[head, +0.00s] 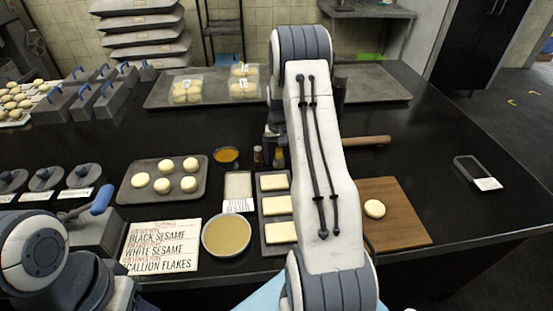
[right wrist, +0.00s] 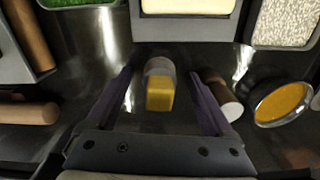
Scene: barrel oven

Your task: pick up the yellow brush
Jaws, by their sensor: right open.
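A small yellow block-shaped piece with a grey round end (right wrist: 160,88), which I take to be the yellow brush, stands on the dark table in the right wrist view. My right gripper (right wrist: 160,76) is open, with one finger on each side of it and a visible gap to both. In the head view my right arm reaches over the table and hides most of its gripper. My left arm shows at the lower left of the head view, but its gripper cannot be made out.
A brown jar with a white lid (right wrist: 222,96) stands close beside the right-hand finger, with an orange-filled bowl (right wrist: 283,103) beyond it. A rolling pin (head: 367,141) lies right of my arm. A dough tray (head: 203,183) and a wooden board (head: 405,222) flank the middle.

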